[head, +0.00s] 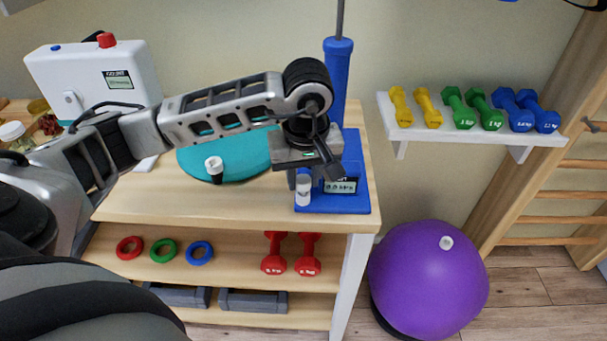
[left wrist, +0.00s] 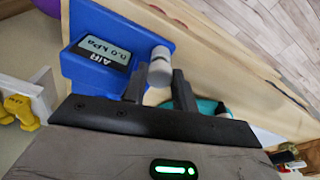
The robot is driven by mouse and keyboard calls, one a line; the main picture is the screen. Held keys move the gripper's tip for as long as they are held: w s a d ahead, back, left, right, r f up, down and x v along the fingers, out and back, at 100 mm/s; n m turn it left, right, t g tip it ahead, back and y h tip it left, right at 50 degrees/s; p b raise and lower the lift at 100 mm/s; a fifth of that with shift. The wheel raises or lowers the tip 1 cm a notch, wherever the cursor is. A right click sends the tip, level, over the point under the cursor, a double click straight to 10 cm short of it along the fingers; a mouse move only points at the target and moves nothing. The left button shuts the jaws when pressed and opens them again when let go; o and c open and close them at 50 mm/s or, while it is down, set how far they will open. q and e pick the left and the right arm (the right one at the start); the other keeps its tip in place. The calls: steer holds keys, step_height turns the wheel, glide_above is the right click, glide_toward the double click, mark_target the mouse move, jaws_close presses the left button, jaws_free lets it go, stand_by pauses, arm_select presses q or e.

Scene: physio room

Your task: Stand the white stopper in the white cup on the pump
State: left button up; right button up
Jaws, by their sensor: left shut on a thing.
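The blue pump (head: 359,165) stands at the right end of the wooden table, with its pressure display facing out; it also shows in the left wrist view (left wrist: 90,25). My left gripper (head: 303,180) points down over the pump's front left corner. In the left wrist view its two fingers (left wrist: 158,88) are shut on a pale piece, seemingly the white stopper (left wrist: 154,97). A white cylinder, seemingly the white cup (left wrist: 160,67), lies in line just past the fingertips; it shows at the pump's corner in the head view (head: 303,199). I cannot tell whether the stopper is inside the cup.
A black and white piece (head: 214,168) stands on a teal disc (head: 245,155) left of the pump. A white device (head: 95,80) stands at the back left. Red dumbbells (head: 273,255) and rings lie on the lower shelf. A purple ball (head: 425,285) rests right of the table.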

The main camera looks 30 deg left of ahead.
arm_select(q)
steer(key=shift+f+b, duration=0.65)
steer(key=shift+b, duration=0.05)
stand_by(0.5)
steer(key=o, duration=1)
steer(key=shift+r, duration=0.1)
steer(key=shift+c, duration=0.4)
steer(key=shift+o, duration=0.6)
steer(key=shift+r, duration=0.1)
